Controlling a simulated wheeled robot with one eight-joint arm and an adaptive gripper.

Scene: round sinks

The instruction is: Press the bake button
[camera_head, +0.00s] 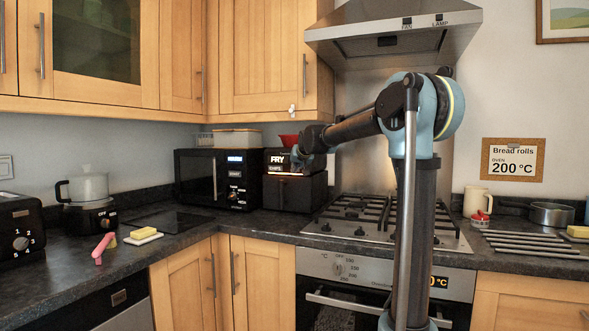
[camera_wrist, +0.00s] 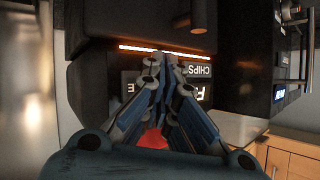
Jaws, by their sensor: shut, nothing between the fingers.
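The black air fryer (camera_head: 300,192) stands in the counter corner, right of the microwave. Its panel shows a lit FRY display (camera_head: 278,158) and a CHIPS label (camera_head: 275,168) above a glowing orange strip (camera_head: 287,174). The wrist view shows the panel upside down, with the CHIPS label (camera_wrist: 200,71) right of my fingers. A label ending in E (camera_wrist: 131,87) is partly covered by the left finger; I cannot read the rest. My gripper (camera_head: 299,160) is shut and empty, its tips at the panel in the wrist view (camera_wrist: 160,60). I cannot tell whether they touch it.
A red bowl (camera_head: 290,140) sits on top of the fryer. The black microwave (camera_head: 218,178) stands close on its left. The gas hob (camera_head: 380,220) lies to the right, below my arm, with the hood (camera_head: 395,35) above.

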